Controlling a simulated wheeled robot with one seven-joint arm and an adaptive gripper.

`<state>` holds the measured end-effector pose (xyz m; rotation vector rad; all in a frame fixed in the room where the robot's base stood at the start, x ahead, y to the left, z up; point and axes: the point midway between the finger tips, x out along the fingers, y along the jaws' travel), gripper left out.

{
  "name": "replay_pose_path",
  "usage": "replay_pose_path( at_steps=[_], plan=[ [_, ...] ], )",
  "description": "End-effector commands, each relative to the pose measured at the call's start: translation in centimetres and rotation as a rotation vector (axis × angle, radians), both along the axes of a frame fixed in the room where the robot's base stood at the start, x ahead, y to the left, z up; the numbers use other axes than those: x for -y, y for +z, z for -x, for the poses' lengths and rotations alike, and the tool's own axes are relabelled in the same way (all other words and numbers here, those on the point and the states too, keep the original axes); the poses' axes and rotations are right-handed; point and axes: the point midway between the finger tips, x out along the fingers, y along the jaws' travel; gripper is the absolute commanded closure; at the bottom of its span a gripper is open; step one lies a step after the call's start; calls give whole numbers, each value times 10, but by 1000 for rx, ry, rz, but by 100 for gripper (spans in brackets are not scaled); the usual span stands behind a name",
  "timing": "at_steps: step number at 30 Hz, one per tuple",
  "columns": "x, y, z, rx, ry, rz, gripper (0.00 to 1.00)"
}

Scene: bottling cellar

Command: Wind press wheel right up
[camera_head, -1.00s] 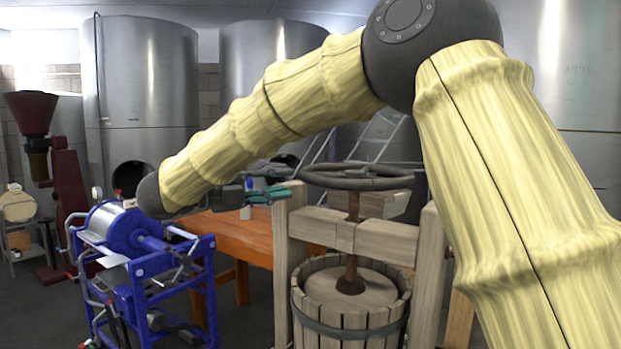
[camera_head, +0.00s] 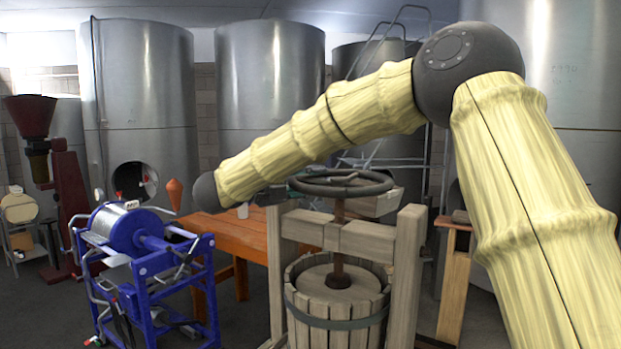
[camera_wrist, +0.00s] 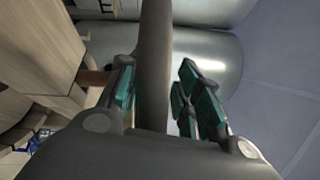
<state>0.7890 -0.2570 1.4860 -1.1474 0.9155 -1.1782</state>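The press wheel (camera_head: 342,183) is a dark horizontal ring on top of the wooden press (camera_head: 345,240), with a rusty screw (camera_head: 338,250) running down from it. My arm reaches left over the press and bends back, so my gripper (camera_head: 303,180) is at the wheel's left side, partly hidden. In the wrist view, the dark wheel rim (camera_wrist: 155,60) runs between the teal fingertips of my gripper (camera_wrist: 155,92). The left finger is close beside the rim. A narrow gap shows between the rim and the right finger, so the fingers appear open around it.
A blue machine (camera_head: 140,250) with a steel drum stands left of the press. An orange wooden table (camera_head: 235,232) is behind it. Steel tanks (camera_head: 140,100) line the back, with a ladder behind the press. Open floor shows at the lower left.

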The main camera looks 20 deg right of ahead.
Motion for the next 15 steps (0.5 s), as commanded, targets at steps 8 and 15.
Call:
replay_pose_path(
  at_steps=[8,15],
  plan=[
    [0,-3,-1,-3,0,0,90],
    [0,-3,-1,-3,-1,-1,100]
  ],
)
